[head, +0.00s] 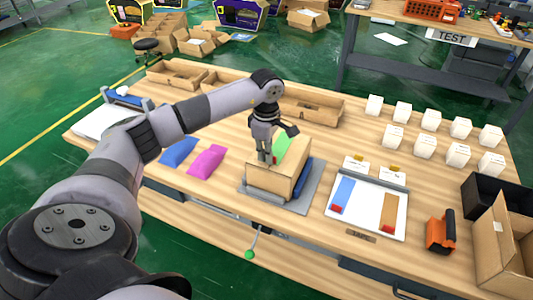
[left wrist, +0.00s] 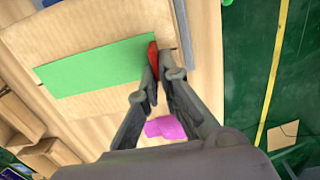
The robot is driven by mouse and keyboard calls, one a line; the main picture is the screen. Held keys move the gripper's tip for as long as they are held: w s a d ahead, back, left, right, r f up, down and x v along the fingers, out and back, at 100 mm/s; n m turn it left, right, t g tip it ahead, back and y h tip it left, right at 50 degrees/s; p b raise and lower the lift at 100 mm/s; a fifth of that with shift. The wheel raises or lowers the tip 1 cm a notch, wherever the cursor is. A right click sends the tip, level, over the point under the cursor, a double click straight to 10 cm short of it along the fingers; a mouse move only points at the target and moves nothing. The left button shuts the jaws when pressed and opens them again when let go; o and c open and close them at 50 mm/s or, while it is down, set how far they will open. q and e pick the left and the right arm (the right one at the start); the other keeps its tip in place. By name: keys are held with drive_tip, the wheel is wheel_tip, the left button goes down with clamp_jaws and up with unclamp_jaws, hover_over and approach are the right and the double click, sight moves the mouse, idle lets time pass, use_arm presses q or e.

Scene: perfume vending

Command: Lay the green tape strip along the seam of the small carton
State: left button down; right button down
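The green tape strip (head: 283,148) lies over the top of the small carton (head: 277,183), which stands on a grey plate (head: 312,196). In the left wrist view the green strip (left wrist: 95,68) spans the pale carton top (left wrist: 105,25), with its red end tab (left wrist: 153,55) at the right. My left gripper (head: 267,160) points down at the carton's left end. Its fingertips (left wrist: 157,68) are close together with the red tab between them. Most of the carton's seam is hidden under the strip and gripper. My right gripper is not in view.
A white board (head: 367,207) with a blue strip and an orange strip lies right of the carton. Blue and magenta pouches (head: 206,161) lie at left. Several white boxes (head: 424,147), an orange tool (head: 440,232) and an open carton (head: 500,248) are at right.

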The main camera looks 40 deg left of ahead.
use_arm(q)
drive_tip(key=shift+f, duration=0.3)
drive_tip(key=c, duration=1.7)
unclamp_jaws()
drive_tip(key=shift+r, duration=0.15)
drive_tip(key=shift+r+p, duration=1.75)
drive_tip(key=shift+r, duration=1.15)
